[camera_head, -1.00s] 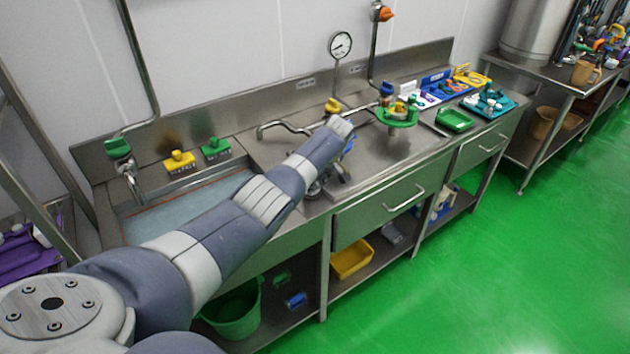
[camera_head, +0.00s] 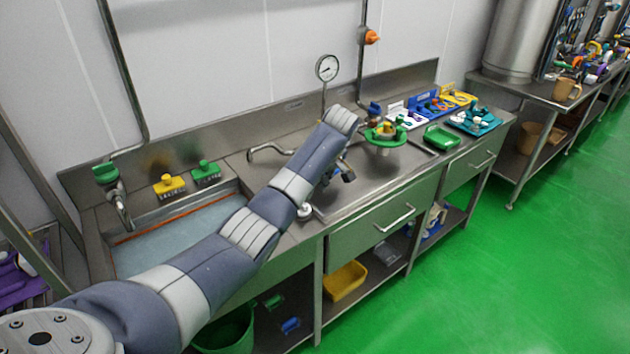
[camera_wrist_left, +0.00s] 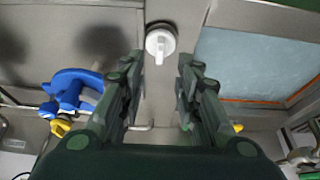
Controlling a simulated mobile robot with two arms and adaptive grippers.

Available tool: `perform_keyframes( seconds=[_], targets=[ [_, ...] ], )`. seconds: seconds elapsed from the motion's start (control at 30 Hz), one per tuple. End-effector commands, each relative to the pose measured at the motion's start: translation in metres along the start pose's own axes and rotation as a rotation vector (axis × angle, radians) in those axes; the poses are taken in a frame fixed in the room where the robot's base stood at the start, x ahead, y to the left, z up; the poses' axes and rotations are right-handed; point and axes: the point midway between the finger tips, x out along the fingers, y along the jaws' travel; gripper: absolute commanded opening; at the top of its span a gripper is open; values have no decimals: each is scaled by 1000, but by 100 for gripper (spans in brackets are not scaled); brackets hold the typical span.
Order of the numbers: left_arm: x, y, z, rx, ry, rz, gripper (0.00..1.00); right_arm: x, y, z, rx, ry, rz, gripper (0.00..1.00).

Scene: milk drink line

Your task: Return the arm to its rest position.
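My left arm (camera_head: 250,225) reaches from the lower left across the sink counter, its wrist end raised over the middle of the counter. My left gripper is largely hidden behind the arm in the head view. In the left wrist view my left gripper (camera_wrist_left: 158,78) has its two dark fingers spread apart, with nothing held between them. A white round knob-like part (camera_wrist_left: 160,44) shows beyond the fingertips, apart from them. A blue fitting (camera_wrist_left: 72,88) lies to the left of the fingers. My right gripper is in neither view.
The steel counter (camera_head: 235,166) holds a water-filled basin (camera_head: 175,245), yellow (camera_head: 169,184) and green (camera_head: 206,171) brushes, a bent faucet (camera_head: 268,149) and a green round piece (camera_head: 386,135). A gauge (camera_head: 327,68) stands behind. Green floor (camera_head: 480,270) at right is clear.

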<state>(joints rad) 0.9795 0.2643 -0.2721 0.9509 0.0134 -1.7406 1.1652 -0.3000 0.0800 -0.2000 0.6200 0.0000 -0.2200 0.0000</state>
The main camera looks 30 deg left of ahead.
Motion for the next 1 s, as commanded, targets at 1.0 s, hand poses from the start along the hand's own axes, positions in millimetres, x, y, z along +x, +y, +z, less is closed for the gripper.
perform_keyframes(
  seconds=[1.0],
  targets=[
    [31, -19, 67, 225, -18, 42, 31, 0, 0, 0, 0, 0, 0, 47]
  ],
)
